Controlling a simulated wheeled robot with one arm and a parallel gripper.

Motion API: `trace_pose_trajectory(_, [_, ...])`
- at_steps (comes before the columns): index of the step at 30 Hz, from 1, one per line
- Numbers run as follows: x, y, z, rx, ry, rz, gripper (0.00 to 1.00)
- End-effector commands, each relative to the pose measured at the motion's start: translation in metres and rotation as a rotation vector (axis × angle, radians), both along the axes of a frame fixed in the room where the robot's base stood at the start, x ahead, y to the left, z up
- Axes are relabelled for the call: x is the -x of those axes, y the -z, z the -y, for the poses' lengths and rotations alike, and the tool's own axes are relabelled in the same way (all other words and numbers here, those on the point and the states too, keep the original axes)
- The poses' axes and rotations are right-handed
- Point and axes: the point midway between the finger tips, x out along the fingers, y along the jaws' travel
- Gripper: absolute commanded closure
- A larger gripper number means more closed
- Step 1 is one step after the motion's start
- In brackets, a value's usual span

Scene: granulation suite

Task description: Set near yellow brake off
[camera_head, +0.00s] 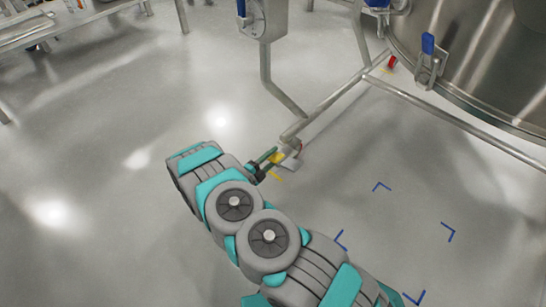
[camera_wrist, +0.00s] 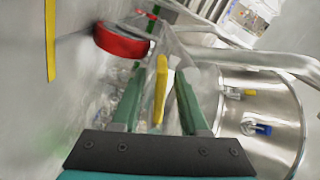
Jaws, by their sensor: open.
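The near yellow brake (camera_head: 277,158) is a small yellow lever low by the floor, at the near corner of the steel frame in the head view. In the wrist view, the yellow brake (camera_wrist: 160,90) stands as an upright strip between the two green fingers of my gripper (camera_wrist: 161,72). The fingers are apart, with a gap seen on both sides of the lever. I cannot tell whether either finger touches it. The brake's lower end and its mount are not clearly seen.
A red round part (camera_wrist: 122,41) lies just left of the fingers in the wrist view. The steel frame tube (camera_head: 335,100) runs from the brake to the steel vessel (camera_head: 490,55). Another red lever (camera_head: 391,62) is farther back. Open floor (camera_head: 110,130) lies left.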

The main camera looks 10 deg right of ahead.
Motion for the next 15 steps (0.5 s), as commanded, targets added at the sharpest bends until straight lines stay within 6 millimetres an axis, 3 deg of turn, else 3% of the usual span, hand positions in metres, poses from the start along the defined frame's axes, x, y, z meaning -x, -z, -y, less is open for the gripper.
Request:
trace_pose_trajectory(2, [0.0001, 0.0, -0.0001, 0.0, 0.0, 0.0, 0.56])
trace_pose_trajectory(12, [0.0002, 0.0001, -0.0001, 0.0, 0.0, 0.0, 0.94])
trace_pose_trajectory(15, [0.0002, 0.0001, -0.0001, 0.0, 0.0, 0.0, 1.0])
